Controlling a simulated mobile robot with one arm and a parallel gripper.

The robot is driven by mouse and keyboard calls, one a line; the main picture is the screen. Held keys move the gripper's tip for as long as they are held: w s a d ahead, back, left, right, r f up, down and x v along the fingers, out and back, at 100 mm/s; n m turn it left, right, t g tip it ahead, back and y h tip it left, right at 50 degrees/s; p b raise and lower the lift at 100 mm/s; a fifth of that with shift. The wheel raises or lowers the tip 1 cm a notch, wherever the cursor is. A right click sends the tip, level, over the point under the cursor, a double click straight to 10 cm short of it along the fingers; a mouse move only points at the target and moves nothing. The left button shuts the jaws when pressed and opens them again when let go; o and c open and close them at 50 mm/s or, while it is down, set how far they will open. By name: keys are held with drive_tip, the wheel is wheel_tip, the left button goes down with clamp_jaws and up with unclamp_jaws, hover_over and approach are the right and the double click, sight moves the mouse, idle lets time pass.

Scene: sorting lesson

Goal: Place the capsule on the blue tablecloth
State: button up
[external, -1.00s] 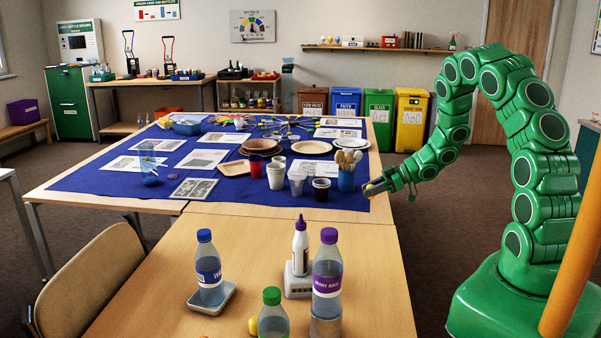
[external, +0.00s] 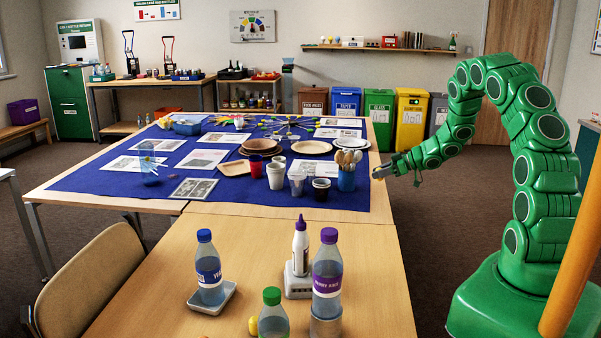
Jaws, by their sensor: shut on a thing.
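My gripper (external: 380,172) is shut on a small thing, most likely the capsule. The held thing is too small and too hidden by the fingers to make out. The gripper points left, at the right edge of the far table, just right of a blue cup of wooden spoons. The blue tablecloth (external: 110,184) covers most of that table. Its front right part, near the gripper, has a bare strip.
On the cloth near my gripper stand the blue spoon cup (external: 346,181), a dark cup (external: 321,190) and other cups, with plates (external: 312,147) behind. The near table holds bottles (external: 327,275) and a white glue bottle (external: 300,248). Bins (external: 411,120) stand behind.

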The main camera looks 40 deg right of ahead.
drive_tip(key=w+f, duration=0.2)
drive_tip(key=w, duration=0.2)
hover_over(364, 198)
drive_tip(key=s, duration=0.1)
wheel_tip(364, 198, down, 4)
drive_tip(key=shift+s+f, duration=0.1)
drive_tip(key=shift+f, duration=0.1)
drive_tip(key=shift+w+d+f, duration=0.15)
drive_tip(key=shift+w+f, duration=0.5)
drive_tip(key=shift+f, duration=1.6)
drive_tip(key=shift+f, duration=0.1)
drive_tip(key=o, duration=1)
